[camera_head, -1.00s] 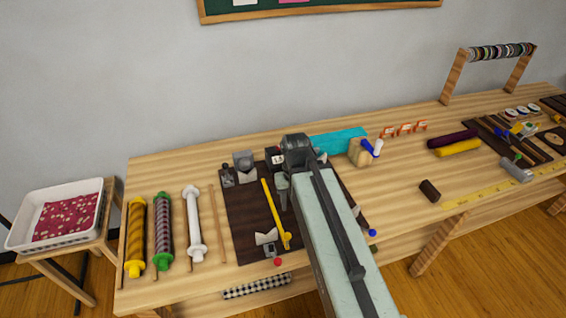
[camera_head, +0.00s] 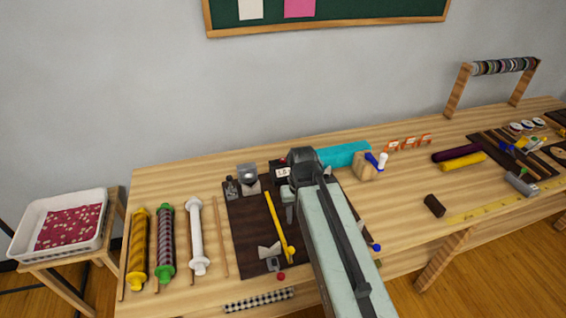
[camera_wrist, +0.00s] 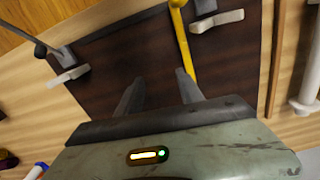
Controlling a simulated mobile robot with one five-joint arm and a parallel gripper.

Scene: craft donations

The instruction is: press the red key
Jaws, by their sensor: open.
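A dark box with a white label (camera_head: 282,174) stands at the back of the dark mat (camera_head: 243,222), partly hidden by my arm. A small red spot shows at its top; I cannot tell whether that is the red key. A small red ball (camera_head: 281,277) is at the mat's front edge, by a grey clamp-like piece (camera_head: 270,254). No red key shows in the wrist view. My gripper (camera_wrist: 160,90) is open and empty above the mat, beside the yellow bar (camera_wrist: 183,45). In the head view my arm hides its fingertips.
Rolling pins, including a white one (camera_head: 197,238), lie left of the mat. A turquoise block (camera_head: 343,154) and a wooden block (camera_head: 367,167) with pens stand behind right. A white tray (camera_head: 62,228) stands far left.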

